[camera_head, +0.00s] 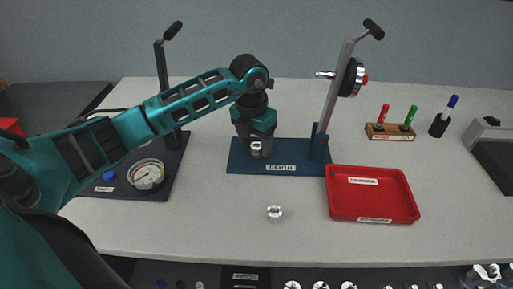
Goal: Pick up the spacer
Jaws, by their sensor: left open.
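A small silver metal part (275,212) stands alone on the bench in front of the blue base marked DEPTH (240,165). A second small silver part (256,151) is on that base, directly below my left gripper. I cannot tell for sure which of the two is the spacer. My left gripper (256,146) points down over the blue base, with its fingers open close around or just above the second part. Contact is too small to make out. My right gripper is not in view.
The DEPTH stand's tilted post (331,95) with a dial rises right of my gripper. A red tray (372,192) lies front right. A dial gauge (146,174) on a dark base is left. A wooden block with pens (390,132) stands right. The bench front is mostly clear.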

